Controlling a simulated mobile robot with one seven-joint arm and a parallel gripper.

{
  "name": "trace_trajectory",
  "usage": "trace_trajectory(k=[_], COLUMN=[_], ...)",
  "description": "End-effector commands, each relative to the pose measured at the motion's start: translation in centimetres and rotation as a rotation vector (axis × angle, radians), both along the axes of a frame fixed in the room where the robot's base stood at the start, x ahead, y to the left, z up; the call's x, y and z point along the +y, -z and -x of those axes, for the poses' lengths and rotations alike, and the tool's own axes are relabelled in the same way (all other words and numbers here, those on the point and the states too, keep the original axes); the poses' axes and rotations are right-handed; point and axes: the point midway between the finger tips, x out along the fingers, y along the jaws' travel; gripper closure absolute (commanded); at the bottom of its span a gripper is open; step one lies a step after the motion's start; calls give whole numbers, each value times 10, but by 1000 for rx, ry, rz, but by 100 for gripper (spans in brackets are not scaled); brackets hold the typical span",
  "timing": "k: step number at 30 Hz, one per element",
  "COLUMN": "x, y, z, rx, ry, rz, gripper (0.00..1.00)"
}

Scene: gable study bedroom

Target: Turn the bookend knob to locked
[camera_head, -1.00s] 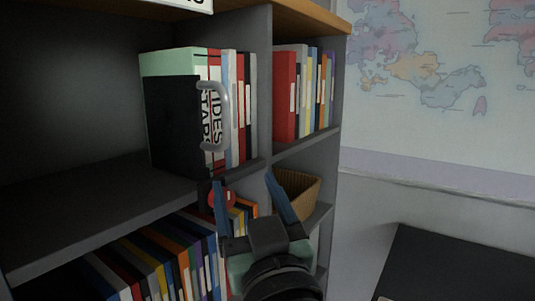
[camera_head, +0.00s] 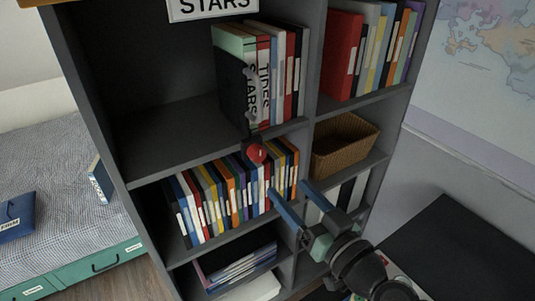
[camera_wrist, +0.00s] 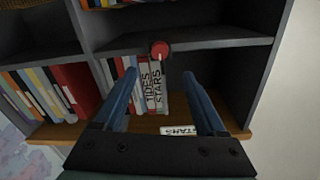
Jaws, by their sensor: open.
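The red round knob (camera_head: 257,153) sits on a dark mount at the front edge of the shelf, just below the bookend. It also shows in the wrist view (camera_wrist: 160,49), centred beyond my fingertips. Its locked or unlocked setting is too small to read. The black bookend (camera_head: 232,95) with a grey handle stands upright against a row of books. One book beside it reads "TIDES". My gripper (camera_head: 286,188) is open and empty, with blue fingers. It is below and right of the knob in the head view, apart from it.
Coloured books (camera_head: 205,200) fill the shelf below. A wicker basket (camera_head: 345,147) is in the right compartment. The "STARS" sign (camera_head: 212,8) is at the top. A dark desk surface (camera_head: 450,245) is at right, and a bed (camera_head: 60,180) is at left.

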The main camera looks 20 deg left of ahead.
Motion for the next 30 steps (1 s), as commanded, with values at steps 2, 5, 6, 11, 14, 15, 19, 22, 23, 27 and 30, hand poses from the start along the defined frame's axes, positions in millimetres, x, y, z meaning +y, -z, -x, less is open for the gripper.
trace_trajectory(k=[2,5,6,11,14,15,19,22,23,27,30], x=[13,30,36,61,73,76,84,86,87,87,87], y=[-2,-2,-2,-2,-2,-1,-1,0,0,0,0], z=[-9,-23,-29,-50,-60,-63,-70,-72,-72,-73,-72], rx=[-1,0,0,0,0,1,0,0,0,-1,-1], ry=[-5,-3,-4,-2,-2,-1,0,1,2,2,2], rz=[1,2,2,0,1,1,1,2,2,2,1], gripper=[27,27,27,27,27,27,27,27,27,27,29])
